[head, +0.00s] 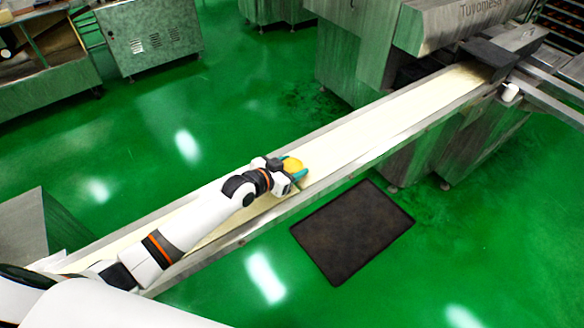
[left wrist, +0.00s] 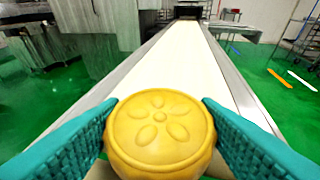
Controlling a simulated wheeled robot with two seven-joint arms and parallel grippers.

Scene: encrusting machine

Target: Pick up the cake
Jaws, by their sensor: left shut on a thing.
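The cake (head: 293,165) is round and yellow, with a flower pattern pressed into its top, as the left wrist view (left wrist: 160,130) shows. My left gripper (head: 294,168) is shut on the cake, with a teal finger on each side of it. In the head view the cake is over the pale conveyor belt (head: 375,125). Whether it touches the belt cannot be told. The fingers also show in the left wrist view (left wrist: 160,125). My right gripper is not in view.
A steel machine (head: 450,30) stands at the belt's far end. A dark mat (head: 352,230) lies on the green floor beside the conveyor. A metal cabinet (head: 150,38) stands at the back left. The belt beyond the cake is clear.

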